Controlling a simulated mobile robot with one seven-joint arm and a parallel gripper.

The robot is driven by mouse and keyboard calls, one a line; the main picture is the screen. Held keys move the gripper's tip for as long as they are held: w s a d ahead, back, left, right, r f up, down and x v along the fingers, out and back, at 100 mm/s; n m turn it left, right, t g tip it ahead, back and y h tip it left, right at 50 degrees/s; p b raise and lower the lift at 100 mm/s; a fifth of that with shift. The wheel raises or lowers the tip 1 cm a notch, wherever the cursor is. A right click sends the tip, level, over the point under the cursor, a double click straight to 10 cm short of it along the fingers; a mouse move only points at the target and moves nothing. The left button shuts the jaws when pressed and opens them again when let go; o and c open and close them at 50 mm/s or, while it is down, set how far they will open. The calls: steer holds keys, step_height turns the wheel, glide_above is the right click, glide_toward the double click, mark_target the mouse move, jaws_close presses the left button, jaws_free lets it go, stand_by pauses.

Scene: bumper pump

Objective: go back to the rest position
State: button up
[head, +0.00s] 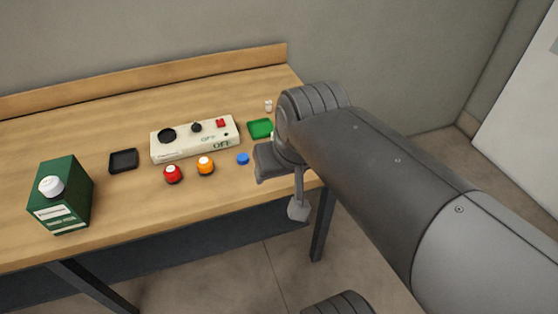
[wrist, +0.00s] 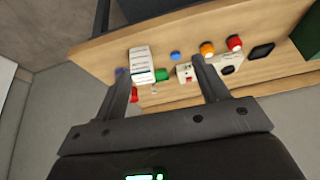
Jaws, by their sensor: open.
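My gripper (head: 298,208) hangs by the table's right front edge in the head view, largely hidden by my arm. In the wrist view my gripper (wrist: 162,68) has its two fingers wide apart, with nothing held between them. The wrist view looks over the table (wrist: 105,45), whose objects lie beyond the fingers. A white labelled item (wrist: 142,60) appears near the left fingertip; I cannot tell how far off it is. In the head view it is mostly hidden behind my arm.
On the table (head: 110,195) are a white control box (head: 180,148) marked OFF, red (head: 172,174) and orange (head: 205,166) bottles, a blue cap (head: 243,159), a green tray (head: 260,128), a black tray (head: 123,160) and a green carton (head: 62,195). Floor right of the table is clear.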

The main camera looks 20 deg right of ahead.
steer(key=shift+s+d+f, duration=0.15)
steer(key=shift+s+f, duration=0.1)
steer(key=shift+s, duration=0.3)
steer(key=shift+s+d+f, duration=0.1)
steer(key=shift+s+f, duration=0.1)
steer(key=shift+s, duration=0.35)
